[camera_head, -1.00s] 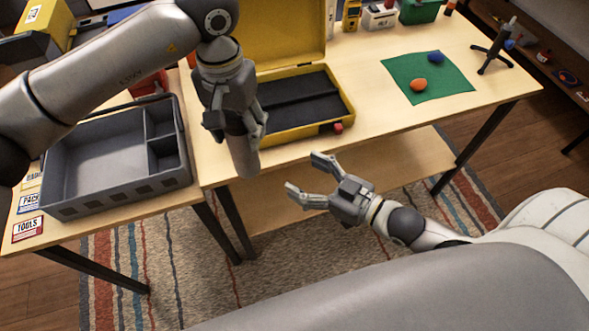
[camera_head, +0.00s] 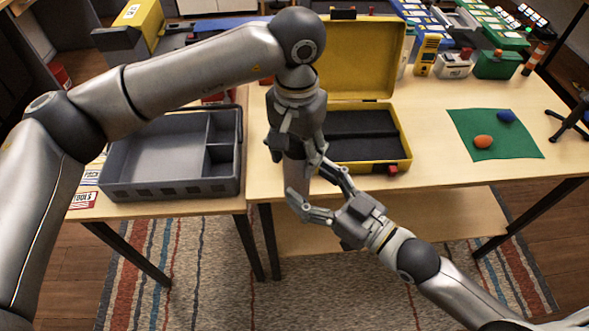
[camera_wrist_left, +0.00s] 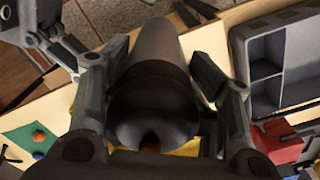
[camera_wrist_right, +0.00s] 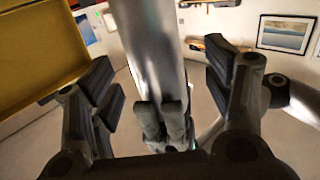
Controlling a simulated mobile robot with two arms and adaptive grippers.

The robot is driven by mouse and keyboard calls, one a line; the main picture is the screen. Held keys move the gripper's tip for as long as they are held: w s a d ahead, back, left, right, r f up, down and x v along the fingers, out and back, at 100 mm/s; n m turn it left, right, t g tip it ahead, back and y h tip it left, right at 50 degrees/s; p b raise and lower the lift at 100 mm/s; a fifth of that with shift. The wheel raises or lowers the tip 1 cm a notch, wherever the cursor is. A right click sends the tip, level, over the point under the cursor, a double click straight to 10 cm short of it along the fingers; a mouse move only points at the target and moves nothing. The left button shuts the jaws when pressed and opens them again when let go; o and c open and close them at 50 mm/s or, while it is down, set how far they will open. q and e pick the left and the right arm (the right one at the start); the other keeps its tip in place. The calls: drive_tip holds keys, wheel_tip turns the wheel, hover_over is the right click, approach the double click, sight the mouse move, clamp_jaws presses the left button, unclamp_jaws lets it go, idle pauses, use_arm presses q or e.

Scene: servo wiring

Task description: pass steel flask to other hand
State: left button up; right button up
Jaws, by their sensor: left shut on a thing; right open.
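The steel flask (camera_head: 296,176) hangs upright below my left gripper (camera_head: 296,150), which is shut on its upper part. In the left wrist view the flask (camera_wrist_left: 160,55) extends away between the fingers. My right gripper (camera_head: 310,185) is open at the flask's lower part, with a finger on either side in the head view. In the right wrist view the shiny flask (camera_wrist_right: 148,45) stands between the spread fingers, with visible gaps to both pads. Whether any finger touches it is hidden in the head view.
A grey divided tray (camera_head: 112,190) is at the left. An open yellow case (camera_head: 365,60) stands behind the grippers. A green mat (camera_head: 512,145) with an orange and a blue lump lies to the right.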

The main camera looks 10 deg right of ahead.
sight(293, 171)
drive_tip(key=shift+x, duration=2.55)
drive_tip(key=shift+s, duration=0.1)
drive_tip(key=c, duration=1.4)
use_arm(q)
drive_tip(key=o, duration=1.1)
drive_tip(key=shift+d, duration=0.1)
drive_tip(key=shift+c, duration=0.2)
use_arm(e)
drive_tip(key=shift+r, duration=0.1)
drive_tip(key=shift+c, duration=0.2)
use_arm(q)
drive_tip(key=o, duration=0.4)
drive_tip(key=shift+r, duration=0.1)
